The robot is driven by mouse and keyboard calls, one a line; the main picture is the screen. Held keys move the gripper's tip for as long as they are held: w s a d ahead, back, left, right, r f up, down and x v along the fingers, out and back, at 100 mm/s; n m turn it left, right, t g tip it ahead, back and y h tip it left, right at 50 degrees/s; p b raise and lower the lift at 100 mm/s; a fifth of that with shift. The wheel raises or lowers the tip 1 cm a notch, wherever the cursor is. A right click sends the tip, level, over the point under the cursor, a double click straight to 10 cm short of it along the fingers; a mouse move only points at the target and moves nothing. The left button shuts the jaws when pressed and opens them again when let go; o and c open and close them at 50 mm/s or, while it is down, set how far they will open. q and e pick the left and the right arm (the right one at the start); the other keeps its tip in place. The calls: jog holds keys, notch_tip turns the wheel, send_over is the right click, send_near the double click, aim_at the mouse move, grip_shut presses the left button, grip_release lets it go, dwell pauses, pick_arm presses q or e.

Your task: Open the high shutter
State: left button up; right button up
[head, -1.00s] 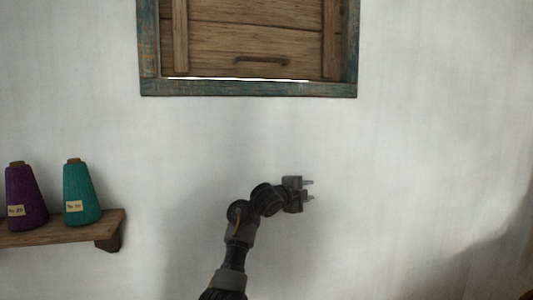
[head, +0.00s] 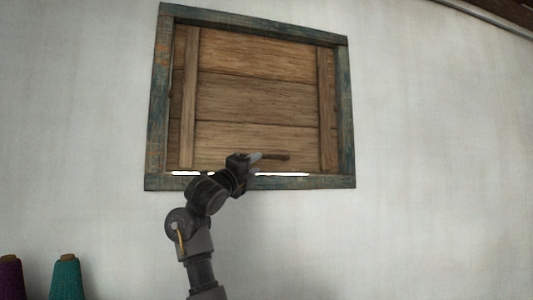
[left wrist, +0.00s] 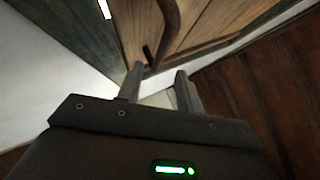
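The wooden shutter (head: 258,98) fills its blue-green frame (head: 345,110) high on the wall, with a thin bright gap along its bottom edge. Its dark bar handle (head: 277,157) sits low on the boards. My left gripper (head: 257,157) is at the handle's left part and hides that end. In the left wrist view, my left gripper (left wrist: 159,74) is open, its two fingers apart. The curved handle (left wrist: 169,28) shows just beyond the fingertips, its near end in line with the space between them. I cannot tell if they touch. My right gripper is not in view.
A purple yarn cone (head: 11,278) and a teal yarn cone (head: 66,278) stand at the lower left, away from the arm. The white wall (head: 430,170) right of the frame is bare. A beam (head: 490,18) runs along the top right.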

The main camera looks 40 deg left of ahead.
aim_at(265, 157)
pick_arm(q)
jog(key=p+x, duration=0.3)
jog(key=x, duration=0.3)
jog(key=shift+w+d+r, duration=0.1)
jog(key=shift+w+r, duration=0.05)
jog(key=shift+r, duration=0.1)
jog(key=shift+w+r+p, duration=0.1)
jog(key=shift+w+p, duration=0.4)
jog(key=shift+w, duration=0.15)
jog(key=shift+c, duration=0.2)
grip_shut()
